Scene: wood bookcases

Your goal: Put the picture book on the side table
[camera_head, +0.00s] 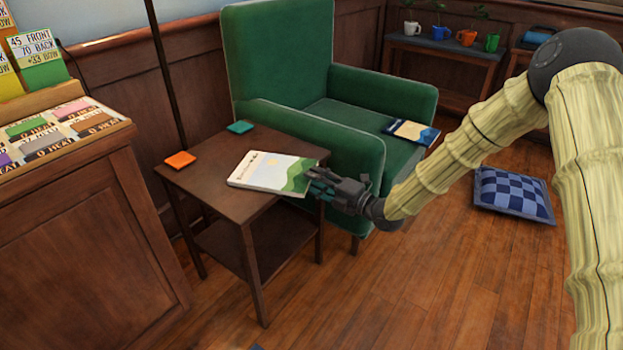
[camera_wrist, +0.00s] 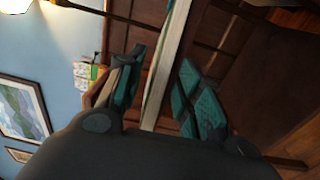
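The picture book (camera_head: 265,172), white with a green and blue landscape, lies flat at the side table's top, its right end reaching the table's right edge. The side table (camera_head: 215,192) is dark wood with a lower shelf. My gripper (camera_head: 318,185) is at the book's right end, its fingers on either side of the edge. In the wrist view the book (camera_wrist: 165,65) shows edge-on between the finger pads of my gripper (camera_wrist: 163,95), with gaps visible beside it. The fingers look open.
An orange coaster (camera_head: 180,160) and a teal coaster (camera_head: 240,127) lie on the table. A green armchair (camera_head: 290,60) stands close behind, with another book (camera_head: 412,132) on its seat. A wood cabinet (camera_head: 80,240) is at left; a checkered cushion (camera_head: 513,193) lies on the floor.

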